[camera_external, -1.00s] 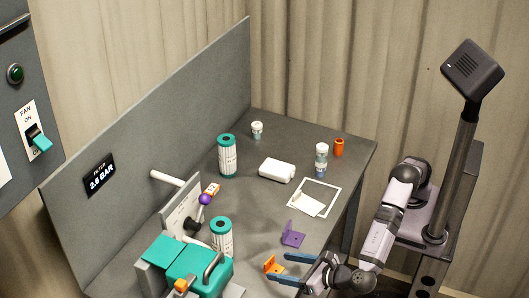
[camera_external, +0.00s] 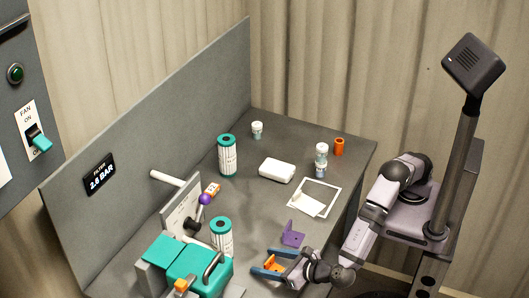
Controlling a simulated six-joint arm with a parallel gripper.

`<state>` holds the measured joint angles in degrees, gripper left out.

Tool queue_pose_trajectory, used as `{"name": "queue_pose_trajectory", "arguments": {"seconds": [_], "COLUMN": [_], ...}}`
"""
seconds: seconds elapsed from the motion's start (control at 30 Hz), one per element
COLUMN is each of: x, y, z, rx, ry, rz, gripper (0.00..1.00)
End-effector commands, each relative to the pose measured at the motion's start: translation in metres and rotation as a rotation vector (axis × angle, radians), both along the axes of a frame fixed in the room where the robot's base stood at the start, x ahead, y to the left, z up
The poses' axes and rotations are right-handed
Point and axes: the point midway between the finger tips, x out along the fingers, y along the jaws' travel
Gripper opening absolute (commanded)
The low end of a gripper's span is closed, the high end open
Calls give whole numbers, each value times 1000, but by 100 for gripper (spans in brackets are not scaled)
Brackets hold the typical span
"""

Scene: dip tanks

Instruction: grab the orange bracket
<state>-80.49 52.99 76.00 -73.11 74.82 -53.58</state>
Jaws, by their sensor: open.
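The orange bracket (camera_external: 271,264) stands on the grey table near its front edge, in the lower middle of the external view. My gripper (camera_external: 261,262) is open, with its two blue fingers reaching left at the bracket. One finger shows behind the bracket and the other in front of it, so the bracket appears to be between them. Part of the bracket is hidden by the near finger. I cannot tell whether either finger touches it.
A purple bracket (camera_external: 292,234) stands just behind my gripper. A teal-capped canister (camera_external: 221,240) and a teal machine (camera_external: 200,264) are to the left. A white-framed square (camera_external: 328,188) with a white piece, a white box (camera_external: 276,170) and small bottles lie farther back.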

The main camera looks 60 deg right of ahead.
Motion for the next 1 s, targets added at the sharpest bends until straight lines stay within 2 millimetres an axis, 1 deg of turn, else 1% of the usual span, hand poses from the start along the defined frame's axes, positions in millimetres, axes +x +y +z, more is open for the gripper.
{"name": "queue_pose_trajectory", "arguments": {"seconds": [0.07,0.1,0.27,0.3,0.53,0.67,0.83,1.0], "x": [0,0,0,0,0,0,0,0], "y": [0,0,0,0,0,0,1,0], "z": [0,0,0,0,1,5,23,52], "rx": [0,0,0,0,0,1,3,4], "ry": [0,0,0,0,0,0,-1,-2], "rz": [0,0,0,0,0,1,1,0], "gripper": [61,59,20,16,16,16,16,16]}}
